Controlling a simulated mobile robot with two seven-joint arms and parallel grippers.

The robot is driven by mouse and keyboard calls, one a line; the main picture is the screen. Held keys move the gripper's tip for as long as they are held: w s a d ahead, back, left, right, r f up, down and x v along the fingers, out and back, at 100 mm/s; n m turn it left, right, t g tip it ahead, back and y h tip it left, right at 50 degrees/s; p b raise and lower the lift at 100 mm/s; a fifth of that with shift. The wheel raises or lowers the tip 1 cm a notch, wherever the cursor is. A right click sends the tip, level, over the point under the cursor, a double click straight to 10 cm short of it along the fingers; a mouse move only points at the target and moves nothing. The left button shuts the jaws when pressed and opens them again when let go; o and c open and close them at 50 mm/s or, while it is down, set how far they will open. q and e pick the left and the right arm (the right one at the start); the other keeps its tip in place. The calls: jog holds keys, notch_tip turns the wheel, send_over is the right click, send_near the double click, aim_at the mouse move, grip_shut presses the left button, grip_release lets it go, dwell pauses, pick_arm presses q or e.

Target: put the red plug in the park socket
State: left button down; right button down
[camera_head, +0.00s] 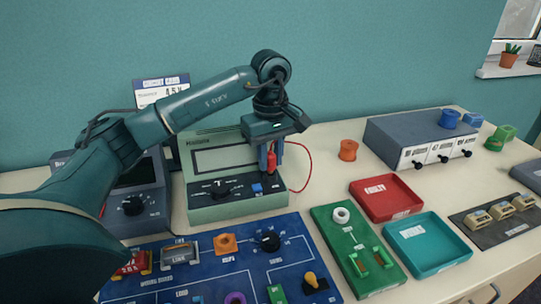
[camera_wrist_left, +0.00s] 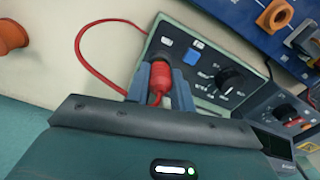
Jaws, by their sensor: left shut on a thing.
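My left gripper (camera_head: 271,160) is shut on the red plug (camera_head: 271,166), in front of the right part of the green meter (camera_head: 195,200). The left wrist view shows the red plug (camera_wrist_left: 160,80) between the two blue-grey fingers of the left gripper (camera_wrist_left: 160,88). A red cable (camera_head: 309,168) loops from it to the right. In the wrist view the plug's tip end points toward the meter's face (camera_wrist_left: 213,62). I cannot tell whether the tip is in a socket or just before it. No park socket can be made out; the plug and fingers cover that part. My right gripper is not in view.
A blue board (camera_head: 200,262) with several parts lies in front of the meter. A green board (camera_head: 330,238), a red tray (camera_head: 390,215) and a teal tray (camera_head: 440,265) lie to the right. A grey box (camera_head: 385,135) stands behind them. An orange ring (camera_head: 348,150) stands on bare table.

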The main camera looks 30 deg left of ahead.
pick_arm(q)
jog(key=shift+f+b, duration=0.45)
jog(key=shift+f, duration=0.3)
dwell(0.4)
jog(key=c, duration=0.6)
grip_release()
jog(key=shift+c, duration=0.2)
jog(key=shift+r+p, duration=3.05)
jog(key=shift+r, duration=1.05)
jog(key=shift+s+f, duration=0.1)
jog(key=shift+f, duration=0.05)
